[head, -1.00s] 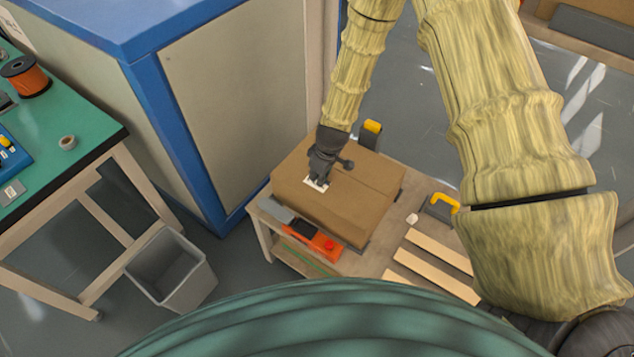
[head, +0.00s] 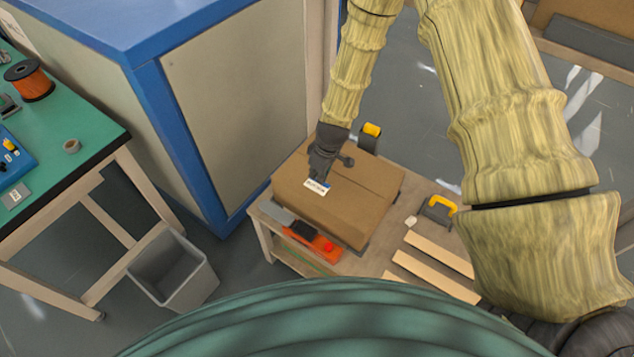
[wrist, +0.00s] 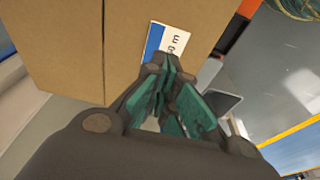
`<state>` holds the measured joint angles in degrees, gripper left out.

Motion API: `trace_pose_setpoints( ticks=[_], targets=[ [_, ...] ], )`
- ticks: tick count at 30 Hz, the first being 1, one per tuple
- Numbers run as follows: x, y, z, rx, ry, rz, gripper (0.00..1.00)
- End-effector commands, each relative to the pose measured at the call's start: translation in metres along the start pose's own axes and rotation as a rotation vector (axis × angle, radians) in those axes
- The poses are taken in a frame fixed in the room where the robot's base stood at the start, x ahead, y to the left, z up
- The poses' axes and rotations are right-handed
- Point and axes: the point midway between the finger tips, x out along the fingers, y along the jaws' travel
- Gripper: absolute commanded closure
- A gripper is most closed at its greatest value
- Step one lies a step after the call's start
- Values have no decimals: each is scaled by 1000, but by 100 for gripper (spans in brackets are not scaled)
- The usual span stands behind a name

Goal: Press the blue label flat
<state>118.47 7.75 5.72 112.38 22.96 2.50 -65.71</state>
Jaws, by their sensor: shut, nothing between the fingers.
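The label (head: 316,188) is a small white rectangle with dark print and a blue band. It lies on top of a closed brown cardboard box (head: 355,202), near the box's left side. In the wrist view the label (wrist: 172,40) shows beyond my fingertips, with its blue band along the left edge. My gripper (head: 318,178) is shut and empty, pointing down at the label's upper edge in the head view. In the wrist view its teal-padded fingers (wrist: 170,66) hide the label's near end. I cannot tell whether the fingertips touch it or whether it lies fully flat.
The box stands on a low wooden table (head: 355,264). An orange device (head: 325,248), wooden slats (head: 437,275) and a yellow-handled tool (head: 440,207) lie around it. A blue-framed cabinet (head: 235,110) stands close on the left. A grey bin (head: 172,270) is on the floor beside a green-topped bench (head: 75,118).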

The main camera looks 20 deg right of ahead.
Motion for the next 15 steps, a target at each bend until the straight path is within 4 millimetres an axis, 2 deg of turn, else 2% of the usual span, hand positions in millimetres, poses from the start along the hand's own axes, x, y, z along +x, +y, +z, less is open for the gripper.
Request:
trace_pose_setpoints(
  ticks=[1, 15],
  targets=[
    [-8, 0, -2, 0, 0, 0, 100],
    [-48, 0, -10, 0, 0, 0, 100]
  ],
)
